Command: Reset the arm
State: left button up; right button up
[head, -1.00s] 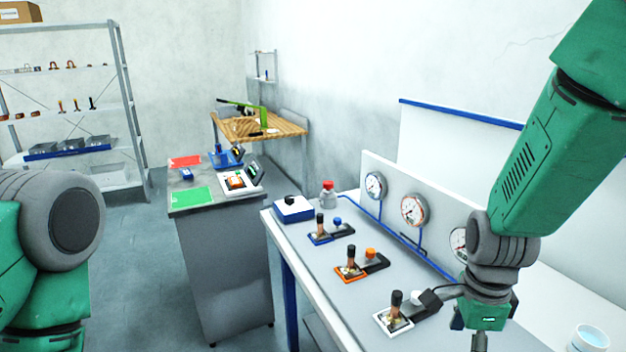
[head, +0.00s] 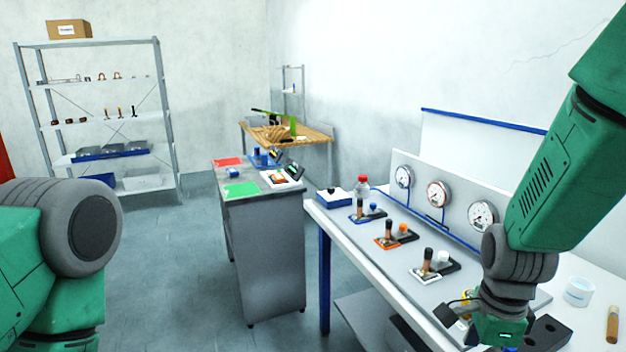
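My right arm comes in from the right, its wrist bent down over the front right part of the white workbench (head: 385,290). Its gripper is at the bottom edge, and I see only a dark part near the wrist, so its fingers cannot be made out. My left arm shows at the left edge as a green and grey joint; its gripper is out of view. On the bench stand several lever units: one with a blue knob (head: 373,209), one with an orange knob (head: 403,229) and one with a white knob (head: 443,257).
Pressure gauges (head: 438,195) line a panel behind the levers. A white cup (head: 579,291) stands right of my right wrist. A grey cabinet (head: 265,250) with red and green mats stands left of the bench. Shelves (head: 165,110) stand at the back left. Floor between is clear.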

pick_arm(q)
notch_tip(320, 180, down, 18)
jog(key=a+b, duration=0.1)
jog(key=b, duration=1.6)
jog(key=shift+w+r, duration=0.15)
jog(key=shift+w, duration=0.05)
pick_arm(e)
jog(key=s+f+n, duration=0.7)
jog(key=f, duration=0.5)
jog(key=s+f+n, duration=0.7)
jog(key=f, duration=0.6)
jog(key=s+f+n, duration=0.7)
jog(key=s+f, duration=0.1)
jog(key=f, duration=0.5)
jog(key=shift+f+t, duration=0.25)
jog(key=shift+t, duration=0.05)
